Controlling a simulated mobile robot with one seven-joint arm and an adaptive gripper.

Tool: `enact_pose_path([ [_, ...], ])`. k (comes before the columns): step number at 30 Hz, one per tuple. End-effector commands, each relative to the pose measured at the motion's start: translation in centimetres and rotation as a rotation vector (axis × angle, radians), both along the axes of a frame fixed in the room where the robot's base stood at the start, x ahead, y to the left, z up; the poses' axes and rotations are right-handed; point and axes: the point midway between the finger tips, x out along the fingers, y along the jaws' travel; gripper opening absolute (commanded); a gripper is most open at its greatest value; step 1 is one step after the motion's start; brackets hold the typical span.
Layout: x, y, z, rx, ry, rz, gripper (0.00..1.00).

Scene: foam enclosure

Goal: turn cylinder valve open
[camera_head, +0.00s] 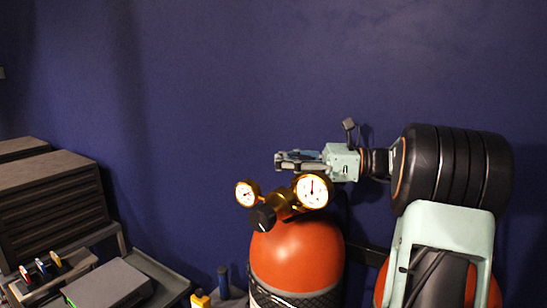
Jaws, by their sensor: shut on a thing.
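An orange gas cylinder (297,254) stands upright at lower centre, with a dark mesh sleeve around its body. A brass regulator (284,202) sits at its top. It carries a left gauge (246,193), a right gauge (313,191) and a black knob (263,218). My gripper (290,160) reaches in from the right and lies level just above the gauges, at the top of the cylinder. Its jaws are closed on the cylinder valve, which is mostly hidden by the fingers and the right gauge. The valve's turn position cannot be seen.
A second orange cylinder (378,290) stands to the right, partly behind my arm. A dark slatted cabinet (52,208) and a grey case (108,284) on a tray are at left. The blue wall (200,90) behind is bare.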

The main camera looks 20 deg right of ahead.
Motion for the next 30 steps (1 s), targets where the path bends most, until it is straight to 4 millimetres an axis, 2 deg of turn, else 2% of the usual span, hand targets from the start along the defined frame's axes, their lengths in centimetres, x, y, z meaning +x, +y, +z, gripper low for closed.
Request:
enact_pose_path([
  [1, -0.03, -0.45, -0.2, -0.001, 0.004, -0.001, 0.0],
  [26, -0.15, -0.45, -0.04, -0.002, 0.0, 0.024, 0.0],
  [27, -0.15, -0.45, -0.04, -0.002, 0.0, 0.024, 0.19],
  [30, -0.15, -0.37, -0.02, -0.002, 0.0, 0.026, 0.3],
])
